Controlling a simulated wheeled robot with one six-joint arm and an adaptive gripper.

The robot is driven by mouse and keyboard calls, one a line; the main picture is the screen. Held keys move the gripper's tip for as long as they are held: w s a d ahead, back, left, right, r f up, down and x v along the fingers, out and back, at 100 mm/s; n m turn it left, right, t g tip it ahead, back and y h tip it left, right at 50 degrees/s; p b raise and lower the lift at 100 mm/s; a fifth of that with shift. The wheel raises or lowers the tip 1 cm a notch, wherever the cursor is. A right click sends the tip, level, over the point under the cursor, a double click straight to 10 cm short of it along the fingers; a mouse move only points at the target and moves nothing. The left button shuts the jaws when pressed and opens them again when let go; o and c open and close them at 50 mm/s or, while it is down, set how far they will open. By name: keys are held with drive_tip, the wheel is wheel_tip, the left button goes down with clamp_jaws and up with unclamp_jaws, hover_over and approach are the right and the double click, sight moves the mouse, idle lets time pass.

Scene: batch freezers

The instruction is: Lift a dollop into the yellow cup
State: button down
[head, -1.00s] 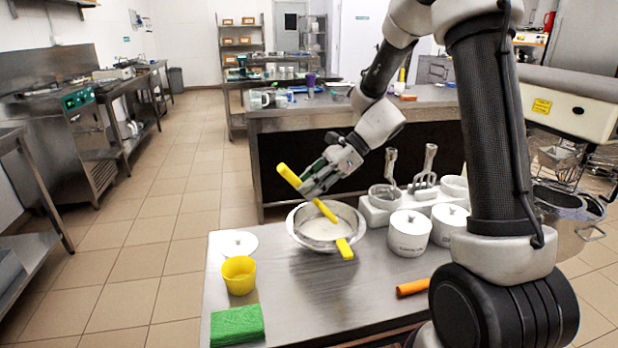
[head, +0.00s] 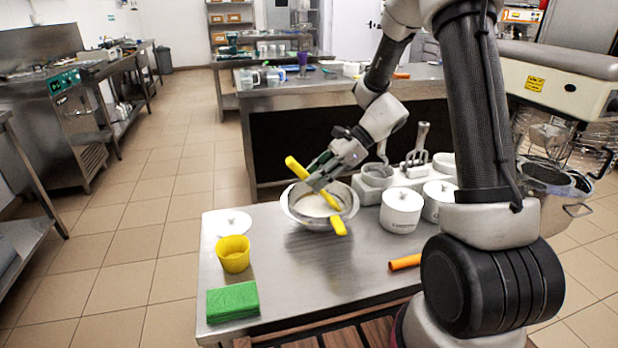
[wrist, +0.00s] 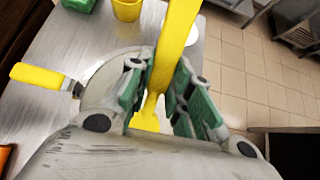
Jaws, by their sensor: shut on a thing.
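My gripper (head: 322,176) is shut on a yellow-handled tool (head: 296,165), held at a slant over the metal bowl (head: 290,213). In the wrist view the yellow handle (wrist: 176,45) runs between the green finger pads. The bowl holds a pale white mass (head: 313,205). A second yellow handle (head: 338,225) sticks out over the bowl's front right rim; it also shows in the wrist view (wrist: 36,77). The yellow cup (head: 233,255) stands upright at the table's left, apart from the bowl, and shows no contents.
A green sponge-like block (head: 232,302) lies in front of the cup and a white lid-like disc (head: 233,223) behind it. White lidded pots (head: 401,208) and a holder with metal tools (head: 415,150) stand right of the bowl. An orange stick (head: 404,262) lies near the front right.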

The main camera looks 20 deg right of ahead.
sight(291, 157)
drive_tip(key=shift+d, duration=0.45)
drive_tip(key=shift+a+f+h, duration=0.45)
drive_tip(key=shift+a+h, duration=0.25)
drive_tip(key=shift+a+r+h, duration=0.55)
drive_tip(key=shift+r, duration=0.3)
drive_tip(key=shift+a+r+h, duration=0.5)
drive_tip(key=shift+a+r, duration=0.05)
drive_tip(key=shift+r, duration=0.25)
drive_tip(key=shift+a+r+h, duration=0.55)
drive_tip(key=shift+r, duration=0.3)
drive_tip(key=shift+s+a+h, duration=0.1)
drive_tip(key=shift+a+h, duration=0.75)
drive_tip(key=shift+h, duration=0.05)
drive_tip(key=shift+a+h, duration=0.6)
drive_tip(key=shift+h, duration=0.5)
drive_tip(key=shift+r, duration=0.1)
